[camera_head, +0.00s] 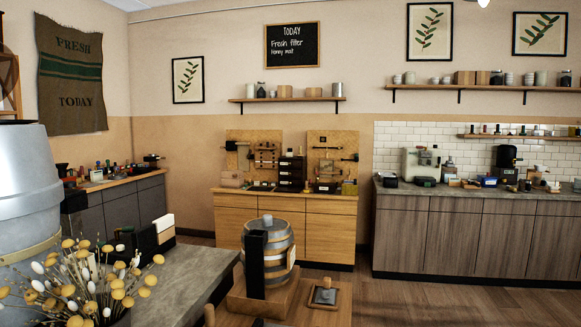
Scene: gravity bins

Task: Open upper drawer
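A light wooden cabinet (331,236) stands against the back wall. A row of shallow drawer fronts (236,200) runs along its top, above taller fronts, and they look closed. A small black drawer unit (292,174) stands on the cabinet top, and its drawers look closed. I cannot tell which of these is the upper drawer of the task. Neither of my grippers shows in the head view.
A wooden barrel (283,238) with a dark upright piece stands on a low table in front of the cabinet. A grey counter (185,285) and dried flowers (82,280) fill the front left. Dark cabinets (455,240) stand right; the floor (440,308) before them is clear.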

